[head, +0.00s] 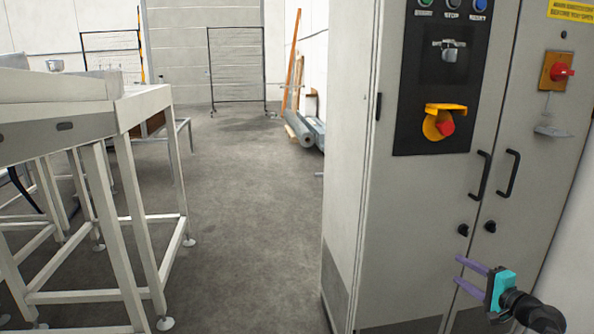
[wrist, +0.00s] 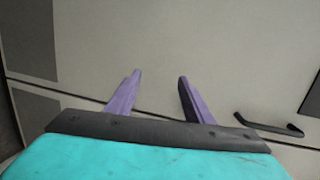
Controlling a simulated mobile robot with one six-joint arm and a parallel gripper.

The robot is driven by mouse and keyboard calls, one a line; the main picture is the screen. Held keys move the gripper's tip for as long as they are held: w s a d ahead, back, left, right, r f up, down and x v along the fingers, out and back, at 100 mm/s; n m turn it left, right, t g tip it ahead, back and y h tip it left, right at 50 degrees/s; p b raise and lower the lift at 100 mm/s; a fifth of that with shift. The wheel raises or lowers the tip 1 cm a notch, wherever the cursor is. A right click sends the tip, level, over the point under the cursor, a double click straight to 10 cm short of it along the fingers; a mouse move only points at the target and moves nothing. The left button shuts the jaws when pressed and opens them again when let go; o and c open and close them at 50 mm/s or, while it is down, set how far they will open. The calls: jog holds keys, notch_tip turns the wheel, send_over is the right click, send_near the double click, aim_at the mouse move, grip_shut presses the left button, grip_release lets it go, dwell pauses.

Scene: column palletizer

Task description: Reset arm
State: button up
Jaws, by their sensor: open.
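My gripper (head: 463,274) is at the lower right of the head view, in front of the lower doors of a tall grey control cabinet (head: 350,150). Its two purple fingers are apart with nothing between them. In the wrist view the open fingers (wrist: 158,90) point at the plain cabinet front, and a black door handle (wrist: 268,125) lies to their right. I cannot tell how far the fingertips are from the cabinet.
The cabinet has a yellow and red switch (head: 443,122), a red rotary switch (head: 557,72) and two black handles (head: 495,174). A white conveyor frame (head: 130,180) stands at left. Open grey floor (head: 245,200) runs between, with rolls (head: 304,130) by the far wall.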

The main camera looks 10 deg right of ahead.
jog(key=w+a+f+n+g+y+p, duration=0.2)
jog(key=a+f+g+p, duration=0.2)
jog(key=a+f, duration=0.6)
jog(key=w+a+f+n+g+y+p, duration=0.25)
jog(key=a+f, duration=0.35)
jog(key=a, duration=0.8)
jog(key=s+a+f+n+g+p, duration=0.2)
jog(key=s+a+f+g+p, duration=0.15)
jog(key=a, duration=0.35)
jog(key=s+a+f+n+g+p, duration=0.25)
jog(key=s+a+f, duration=0.25)
jog(key=a, duration=0.3)
jog(key=s+a+f+n+g+h+p, duration=0.1)
jog(key=s+a+n+g+h+p, duration=0.1)
jog(key=s, duration=0.5)
jog(key=s+a+f+n+g+h+p, duration=0.1)
jog(key=s+a+f+n+g+p, duration=0.1)
jog(key=s, duration=0.6)
jog(key=s+a+f+n+g+h+p, duration=0.1)
jog(key=s+a+n+g+h+p, duration=0.1)
jog(key=s+a+n+g+p, duration=0.2)
jog(key=s+g+p, duration=0.1)
jog(key=s, duration=0.2)
jog(key=shift+s+a+f+h+p, duration=0.15)
jog(key=shift+s+a+h+p, duration=0.15)
jog(key=shift+s+h, duration=0.1)
